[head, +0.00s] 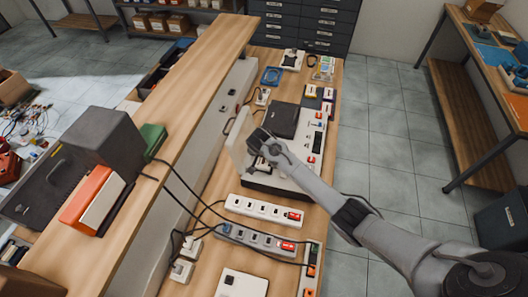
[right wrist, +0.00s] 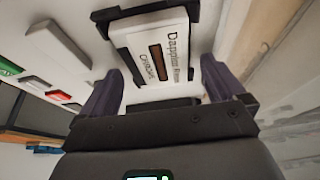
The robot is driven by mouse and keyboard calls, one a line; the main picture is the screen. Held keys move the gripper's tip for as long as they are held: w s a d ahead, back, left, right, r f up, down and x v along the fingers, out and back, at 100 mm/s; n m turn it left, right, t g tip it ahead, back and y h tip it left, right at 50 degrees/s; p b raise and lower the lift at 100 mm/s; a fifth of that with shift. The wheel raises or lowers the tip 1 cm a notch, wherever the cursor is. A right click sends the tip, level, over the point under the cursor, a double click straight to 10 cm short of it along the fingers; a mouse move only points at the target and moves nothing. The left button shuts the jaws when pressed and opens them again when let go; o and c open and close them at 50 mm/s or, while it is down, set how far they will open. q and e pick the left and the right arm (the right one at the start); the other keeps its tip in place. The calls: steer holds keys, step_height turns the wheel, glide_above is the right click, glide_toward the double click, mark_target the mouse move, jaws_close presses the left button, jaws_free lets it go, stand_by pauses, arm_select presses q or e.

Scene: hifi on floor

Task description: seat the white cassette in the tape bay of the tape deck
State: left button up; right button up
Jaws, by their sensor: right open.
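The white cassette (right wrist: 176,42) shows in the right wrist view, with a printed label and a small brown window. It lies at the dark frame of the tape bay (right wrist: 192,12), whose corners show at its far end. How deep it sits I cannot tell. My right gripper (right wrist: 160,86) is open, its two dark fingers on either side of the cassette's near end. In the head view my right gripper (head: 262,143) is over the left part of the white-faced tape deck (head: 311,143) and hides the cassette. A clear panel (head: 238,138) stands beside the gripper. My left gripper is out of view.
Power strips (head: 264,209) and cables lie on the bench in front of the deck. A raised wooden shelf (head: 185,95) runs along the left, bearing a dark grey box (head: 105,140). Small cassettes and boxes (head: 324,68) lie behind the deck. Open floor lies to the right.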

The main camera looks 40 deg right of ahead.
steer(key=w+d+r+p+v, duration=0.1)
steer(key=d+p+v, duration=0.1)
steer(key=p+v, duration=0.6)
steer(key=v, duration=0.7)
steer(key=shift+a+r, duration=0.2)
steer(key=shift+r, duration=0.15)
stand_by(0.4)
steer(key=shift+w, duration=0.1)
stand_by(0.4)
